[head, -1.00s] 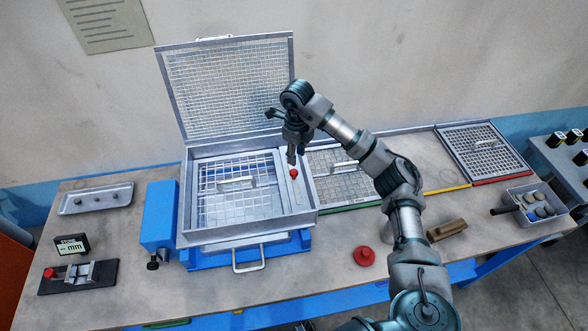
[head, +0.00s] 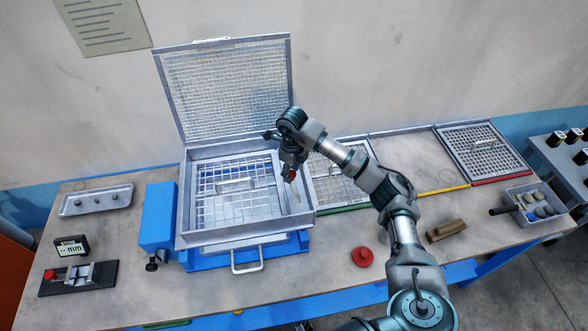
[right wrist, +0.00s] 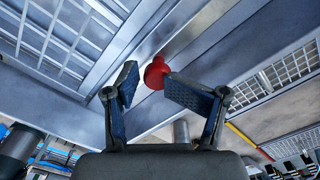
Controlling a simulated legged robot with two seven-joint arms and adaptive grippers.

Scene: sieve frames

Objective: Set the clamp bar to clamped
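The clamp bar (head: 294,203) is a pale strip along the right side of the sieve box (head: 247,232). Its red knob (head: 291,174) is partly covered by my right gripper (head: 289,177) in the head view. In the right wrist view the red knob (right wrist: 157,73) sits just beyond and between the fingertips of the right gripper (right wrist: 149,79). The fingers are apart and not closed on the knob; whether one touches it I cannot tell. My left gripper is not in view.
The box's mesh lid (head: 226,90) stands open at the back. A blue block (head: 159,216) is on the left. Framed sieves (head: 484,150) lie to the right. A red knobbed piece (head: 362,257) and a brown block (head: 446,231) lie on the front of the table.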

